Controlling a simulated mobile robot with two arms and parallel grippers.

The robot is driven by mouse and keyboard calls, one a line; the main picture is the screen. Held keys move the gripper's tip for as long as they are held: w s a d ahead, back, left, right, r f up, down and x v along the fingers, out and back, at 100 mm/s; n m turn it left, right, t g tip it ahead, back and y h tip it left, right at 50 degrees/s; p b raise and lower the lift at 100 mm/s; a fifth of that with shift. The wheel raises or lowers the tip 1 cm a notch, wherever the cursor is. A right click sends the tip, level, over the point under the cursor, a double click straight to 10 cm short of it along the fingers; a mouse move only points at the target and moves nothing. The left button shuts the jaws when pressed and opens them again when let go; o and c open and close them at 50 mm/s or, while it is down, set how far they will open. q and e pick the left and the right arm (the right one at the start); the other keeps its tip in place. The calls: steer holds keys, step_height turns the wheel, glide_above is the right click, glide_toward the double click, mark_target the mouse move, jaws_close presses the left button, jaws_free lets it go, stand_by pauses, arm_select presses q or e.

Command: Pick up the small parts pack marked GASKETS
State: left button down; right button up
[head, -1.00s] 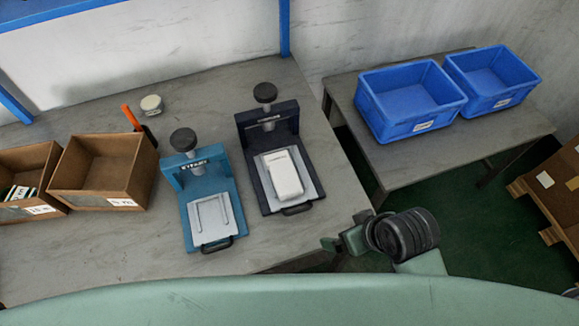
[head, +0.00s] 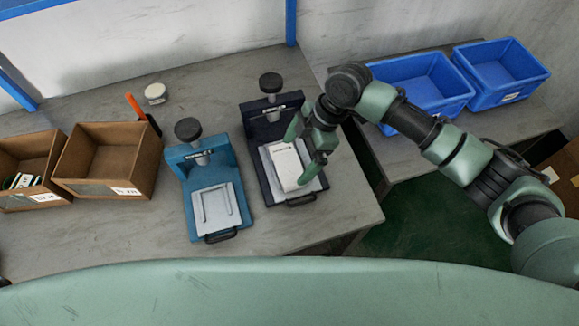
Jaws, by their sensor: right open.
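A white pack (head: 284,166) with small dark print lies on the light plate of the dark navy press (head: 255,125). The print is too small to read, so I cannot tell whether it says GASKETS. My right gripper (head: 298,161) is open at the pack, with one finger near its far edge and the other over its right side. I cannot tell whether the fingers touch it. The gripper hides part of the pack's right side. My left gripper is not in view.
A blue press (head: 191,160) with an empty plate stands to the left. Two brown bins (head: 117,147) (head: 38,162) stand further left; the leftmost holds small items. A round white-topped container (head: 155,93) stands behind. Two blue crates (head: 440,112) (head: 497,96) are on the right table.

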mark_target(290, 168)
steer(key=shift+w+d+r, duration=0.35)
steer(key=shift+w+d, duration=0.25)
steer(key=shift+w, duration=0.15)
steer(key=p+x, duration=0.1)
steer(key=x, duration=0.2)
steer(key=p+x, duration=0.1)
steer(key=x, duration=0.3)
steer(key=shift+d+f, duration=0.1)
steer(key=shift+d, duration=0.1)
steer(key=shift+a+f, duration=0.1)
steer(key=shift+f, duration=0.2)
steer(key=c, duration=1)
steer(key=shift+r, duration=0.1)
